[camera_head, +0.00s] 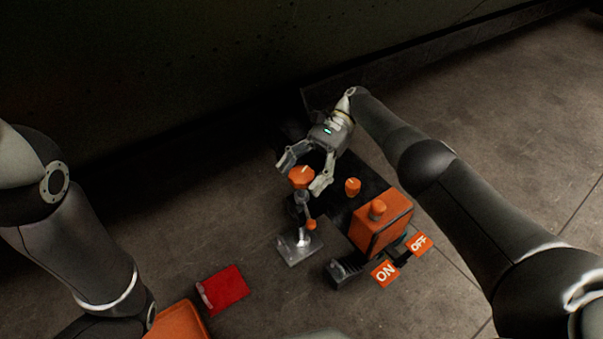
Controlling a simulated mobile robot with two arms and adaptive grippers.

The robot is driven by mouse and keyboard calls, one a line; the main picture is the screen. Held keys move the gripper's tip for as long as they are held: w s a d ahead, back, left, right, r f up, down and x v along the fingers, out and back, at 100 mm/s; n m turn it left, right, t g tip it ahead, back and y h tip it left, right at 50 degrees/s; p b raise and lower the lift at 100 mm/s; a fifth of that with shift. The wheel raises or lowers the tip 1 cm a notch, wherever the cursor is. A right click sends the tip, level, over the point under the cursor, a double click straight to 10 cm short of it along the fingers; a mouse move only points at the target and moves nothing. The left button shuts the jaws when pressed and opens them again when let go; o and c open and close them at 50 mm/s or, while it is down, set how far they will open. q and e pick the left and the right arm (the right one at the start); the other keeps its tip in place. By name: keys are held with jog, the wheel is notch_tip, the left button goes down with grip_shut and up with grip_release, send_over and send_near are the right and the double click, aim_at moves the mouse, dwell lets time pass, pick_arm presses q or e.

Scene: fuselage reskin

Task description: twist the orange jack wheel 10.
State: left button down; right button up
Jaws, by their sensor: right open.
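The orange jack wheel (301,177) sits on top of a small metal jack (303,212) that stands on a clear-looking square base plate (299,248). My right gripper (304,178) is open, with one finger on each side of the wheel. I cannot tell whether the fingers touch it. No number is readable on the wheel. My left arm comes in from the left, but its gripper is not in view.
Right of the jack is an orange box (381,225) with a round knob on top. An ON sign (384,273) and an OFF sign (419,243) are beside it. Another orange knob (353,187) is close to my right gripper. A red block (222,290) lies front left.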

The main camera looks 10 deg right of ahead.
aim_at(301, 173)
jog(key=shift+r, duration=0.2)
jog(key=shift+r, duration=4.8)
